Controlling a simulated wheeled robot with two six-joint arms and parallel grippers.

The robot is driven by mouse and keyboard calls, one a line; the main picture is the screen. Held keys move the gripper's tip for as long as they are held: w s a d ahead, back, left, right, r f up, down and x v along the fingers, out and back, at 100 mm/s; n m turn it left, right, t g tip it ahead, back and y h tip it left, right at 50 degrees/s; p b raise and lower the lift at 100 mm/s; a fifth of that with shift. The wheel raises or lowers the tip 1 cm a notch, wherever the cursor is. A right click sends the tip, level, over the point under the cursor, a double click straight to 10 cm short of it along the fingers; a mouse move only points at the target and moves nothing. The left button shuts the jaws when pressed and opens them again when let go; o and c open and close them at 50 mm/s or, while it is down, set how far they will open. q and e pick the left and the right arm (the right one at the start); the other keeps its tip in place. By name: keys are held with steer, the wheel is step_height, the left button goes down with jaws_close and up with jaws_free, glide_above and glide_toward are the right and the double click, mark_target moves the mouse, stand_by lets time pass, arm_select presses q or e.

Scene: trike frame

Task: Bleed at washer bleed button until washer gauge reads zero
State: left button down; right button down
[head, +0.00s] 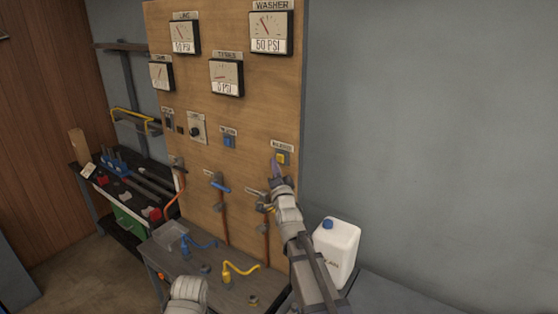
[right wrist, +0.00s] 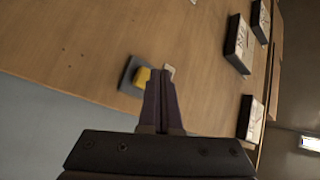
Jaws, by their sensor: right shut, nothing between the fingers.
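The washer gauge (head: 271,32) is at the top right of the wooden board and shows 50 PSI. The washer bleed button (head: 281,158) is a yellow square button on a dark base, under a small label low on the board's right side. In the right wrist view the button (right wrist: 141,76) sits just left of my fingertips. My right gripper (head: 276,170) is shut and empty, its tips just below the button in the head view; it also shows in the right wrist view (right wrist: 164,78). I cannot tell whether the tips touch the board.
Other gauges, including one labelled 0 PSI (head: 226,77), and a blue button (head: 229,141) are on the board. Blue and yellow valve handles and copper pipes run below. A white jug (head: 336,250) stands right of my right arm. The grey wall at right is clear.

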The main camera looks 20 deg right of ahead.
steer(key=shift+w+d, duration=0.25)
steer(key=shift+d, duration=0.05)
steer(key=shift+w+d, duration=0.3)
steer(key=shift+d, duration=0.05)
stand_by(0.8)
stand_by(2.9)
steer(key=shift+s+a, duration=0.6)
steer(key=shift+a, duration=0.15)
steer(key=shift+s+a, duration=0.8)
steer(key=shift+a, duration=0.2)
steer(key=shift+s+a, duration=0.75)
steer(key=shift+a, duration=0.2)
